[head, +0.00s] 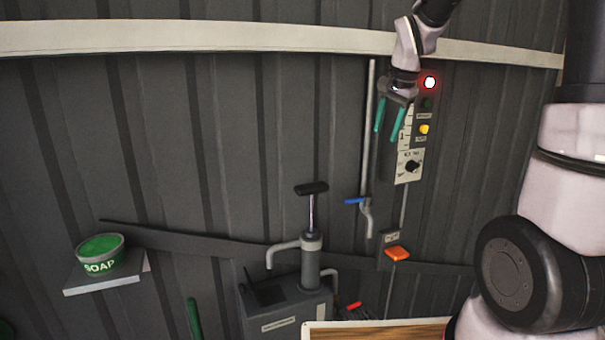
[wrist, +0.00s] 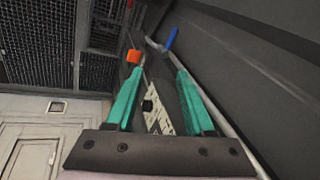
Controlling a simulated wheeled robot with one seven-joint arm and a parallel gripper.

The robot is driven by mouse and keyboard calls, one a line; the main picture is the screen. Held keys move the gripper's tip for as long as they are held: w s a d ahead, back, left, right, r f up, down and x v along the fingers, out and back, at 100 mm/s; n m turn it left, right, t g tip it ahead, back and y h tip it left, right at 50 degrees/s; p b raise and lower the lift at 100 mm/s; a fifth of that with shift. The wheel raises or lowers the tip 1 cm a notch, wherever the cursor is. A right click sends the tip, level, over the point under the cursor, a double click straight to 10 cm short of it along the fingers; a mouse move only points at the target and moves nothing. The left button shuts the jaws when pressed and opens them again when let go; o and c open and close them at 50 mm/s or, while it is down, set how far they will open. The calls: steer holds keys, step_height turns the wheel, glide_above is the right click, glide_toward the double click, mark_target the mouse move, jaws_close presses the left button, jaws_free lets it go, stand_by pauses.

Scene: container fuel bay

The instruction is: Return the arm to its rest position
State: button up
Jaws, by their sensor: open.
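My gripper (head: 391,122) has green fingers and hangs pointing down in front of the upper part of the control panel (head: 409,166) in the head view. Its fingers are apart with nothing between them. In the wrist view my gripper (wrist: 158,100) also shows open, with the panel's pale label plate and black knob (wrist: 148,105) seen beyond and between the fingers. The panel has a lit red lamp (head: 429,82), a yellow button (head: 424,129) and a black rotary knob (head: 412,166). I cannot tell whether the gripper touches the panel.
A pipe with a blue lever (head: 355,201) runs just left of the panel. An orange switch (head: 397,253) sits below. A hand pump (head: 311,260) on a grey box, a green soap tub (head: 101,254) on a shelf, and a wooden board (head: 380,331) are lower down.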

steer(key=s+d+r+n+t, duration=0.1)
steer(key=s+r+n, duration=0.2)
steer(key=s, duration=0.8)
steer(key=s+d+r+n+t+y, duration=0.1)
steer(key=s+r+n+t, duration=0.1)
steer(key=s, duration=0.9)
steer(key=shift+s+d+r+n, duration=0.25)
steer(key=shift+r+n, duration=0.25)
steer(key=shift+r, duration=0.45)
steer(key=shift+w+r, duration=0.1)
steer(key=shift+r, duration=0.05)
